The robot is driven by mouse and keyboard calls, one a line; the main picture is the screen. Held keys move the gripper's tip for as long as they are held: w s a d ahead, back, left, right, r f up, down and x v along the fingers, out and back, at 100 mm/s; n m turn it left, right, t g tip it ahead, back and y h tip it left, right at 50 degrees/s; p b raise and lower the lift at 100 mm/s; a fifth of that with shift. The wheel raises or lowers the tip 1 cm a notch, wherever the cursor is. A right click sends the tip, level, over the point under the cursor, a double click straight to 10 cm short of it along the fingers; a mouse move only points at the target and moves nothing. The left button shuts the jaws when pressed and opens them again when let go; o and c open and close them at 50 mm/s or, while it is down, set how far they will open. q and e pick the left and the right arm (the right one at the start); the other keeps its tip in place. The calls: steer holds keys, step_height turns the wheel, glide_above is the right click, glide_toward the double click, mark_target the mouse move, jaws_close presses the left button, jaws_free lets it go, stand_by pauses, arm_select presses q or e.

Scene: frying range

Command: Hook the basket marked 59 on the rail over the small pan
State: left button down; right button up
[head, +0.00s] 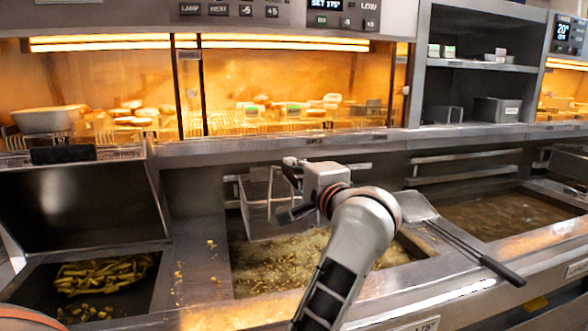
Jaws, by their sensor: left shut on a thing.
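A wire basket (258,208) is upright at the back of the middle pan, its lower part close to the bubbling oil (285,262). No number is readable on it. My left gripper (289,190) is at the basket's right side and shut on it; its fingers partly hide the contact. A rail (231,179) shows behind the basket, and I cannot tell whether the basket is hooked on it. Another pair of rail bars (465,157) runs behind the right pan (500,212), which holds brown oil. Which pan is the small one is unclear. My right gripper is not in view.
A flat skimmer (416,207) with a black handle lies across the divider right of the middle pan. A bin of fries (105,274) with a raised steel lid (95,200) stands at left. Lit warming shelves and a steel cubby (475,90) are behind.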

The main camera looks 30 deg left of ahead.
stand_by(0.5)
arm_select(q)
steer(key=shift+f+b, duration=0.65)
stand_by(0.6)
steer(key=c, duration=1.8)
jaws_free()
steer(key=shift+c, duration=0.2)
steer(key=shift+r, duration=0.1)
step_height(320, 180, up, 10)
steer(key=shift+f, duration=0.1)
